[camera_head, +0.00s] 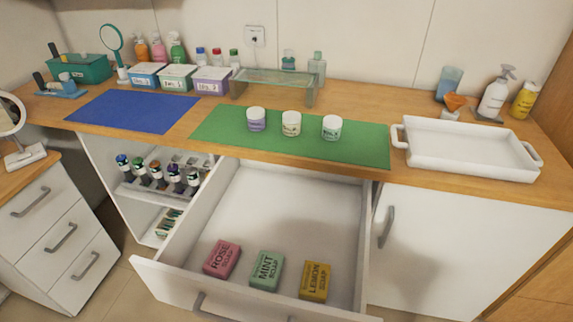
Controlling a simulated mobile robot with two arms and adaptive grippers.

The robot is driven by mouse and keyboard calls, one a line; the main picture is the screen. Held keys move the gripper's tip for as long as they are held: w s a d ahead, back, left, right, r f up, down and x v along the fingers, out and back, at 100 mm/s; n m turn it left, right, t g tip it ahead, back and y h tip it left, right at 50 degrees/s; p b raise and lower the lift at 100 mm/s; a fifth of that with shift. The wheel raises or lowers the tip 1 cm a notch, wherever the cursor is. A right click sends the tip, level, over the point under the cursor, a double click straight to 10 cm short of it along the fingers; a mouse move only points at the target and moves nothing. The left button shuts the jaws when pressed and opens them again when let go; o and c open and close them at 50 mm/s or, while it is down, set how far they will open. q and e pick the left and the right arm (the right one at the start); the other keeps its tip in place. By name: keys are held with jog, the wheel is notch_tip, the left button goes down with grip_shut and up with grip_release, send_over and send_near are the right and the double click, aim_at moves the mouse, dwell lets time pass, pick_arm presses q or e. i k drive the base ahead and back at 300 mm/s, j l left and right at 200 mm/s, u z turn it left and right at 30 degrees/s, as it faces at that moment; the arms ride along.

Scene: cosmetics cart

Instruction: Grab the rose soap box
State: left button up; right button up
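The rose soap box (221,259) is pink with dark "ROSE SOAP" lettering. It lies flat in the open white drawer (270,194), at the left near the drawer's front panel. A green mint soap box (266,271) lies to its right, with a gap between them. A yellow lemon soap box (315,281) lies further right. Nothing covers the rose box. Neither of my grippers shows in the head view.
The drawer's back part is empty. Above it, the wooden counter holds a green mat (360,148) with three small jars, a blue mat (133,110) and a white tray (470,148). Left of the drawer, an open compartment holds several small bottles (157,173).

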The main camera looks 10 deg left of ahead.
aim_at(222, 260)
jog(key=u, duration=0.65)
